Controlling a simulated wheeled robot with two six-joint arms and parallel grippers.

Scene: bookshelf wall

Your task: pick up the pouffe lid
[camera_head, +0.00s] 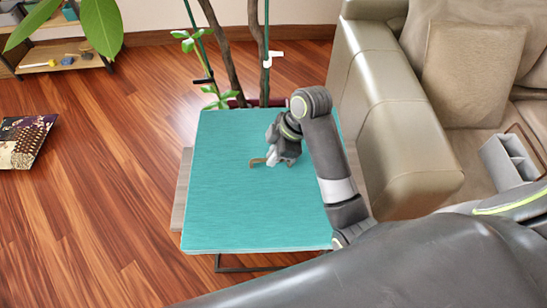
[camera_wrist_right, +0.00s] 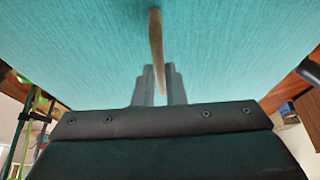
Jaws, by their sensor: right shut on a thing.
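The pouffe lid (camera_head: 235,205) is a flat teal square panel in the middle of the head view, with a small tan strap handle (camera_head: 257,161) on its top. Its teal surface also fills the upper part of the right wrist view (camera_wrist_right: 80,50), where the strap (camera_wrist_right: 156,50) runs down to the fingers. My right gripper (camera_head: 272,160) reaches over the lid from the right and is shut on the strap handle. Its fingers (camera_wrist_right: 160,88) meet around the strap. My left gripper is not in view.
A greyish wooden edge (camera_head: 182,190) and a dark metal frame (camera_head: 240,264) show below the lid. A beige leather sofa (camera_head: 385,110) stands close on the right. Plant stems (camera_head: 225,50) rise behind the lid. The wooden floor (camera_head: 90,220) at left is mostly clear.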

